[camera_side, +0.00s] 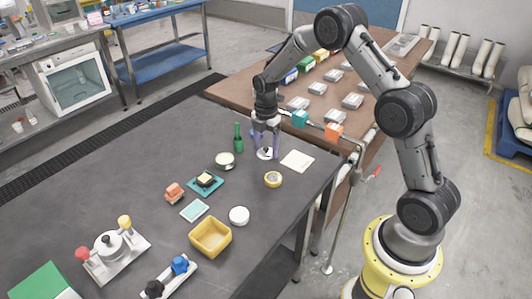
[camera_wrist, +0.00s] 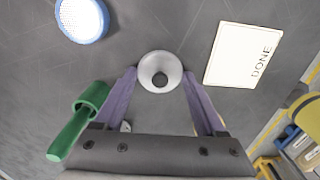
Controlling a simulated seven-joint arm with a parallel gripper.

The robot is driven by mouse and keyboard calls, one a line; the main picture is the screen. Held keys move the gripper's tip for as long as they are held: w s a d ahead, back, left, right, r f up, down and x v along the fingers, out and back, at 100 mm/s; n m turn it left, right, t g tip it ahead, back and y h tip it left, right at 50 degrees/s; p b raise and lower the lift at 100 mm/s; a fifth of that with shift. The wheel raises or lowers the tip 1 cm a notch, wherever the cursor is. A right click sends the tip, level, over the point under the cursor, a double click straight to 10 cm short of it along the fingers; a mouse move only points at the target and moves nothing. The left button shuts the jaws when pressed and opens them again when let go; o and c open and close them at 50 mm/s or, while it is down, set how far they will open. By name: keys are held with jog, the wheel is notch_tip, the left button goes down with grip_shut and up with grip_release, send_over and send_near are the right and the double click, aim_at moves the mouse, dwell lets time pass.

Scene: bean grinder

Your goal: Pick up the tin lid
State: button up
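A small pale round piece with a dark centre, which I take for the tin lid (camera_side: 265,154), lies on the dark table directly below my gripper (camera_side: 266,148). In the wrist view the tin lid (camera_wrist: 148,83) sits between the purple fingertips of my gripper (camera_wrist: 160,75). The fingers are spread apart, one on each side of it, with their tips close to its rim. I cannot tell whether they touch it. Nothing appears lifted.
A white "DONE" card (camera_side: 297,161) lies at right, a yellow ring (camera_side: 273,180) in front. Bare table lies between them.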

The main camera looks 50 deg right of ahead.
jog(key=c, duration=0.7)
jog(key=shift+o, duration=0.2)
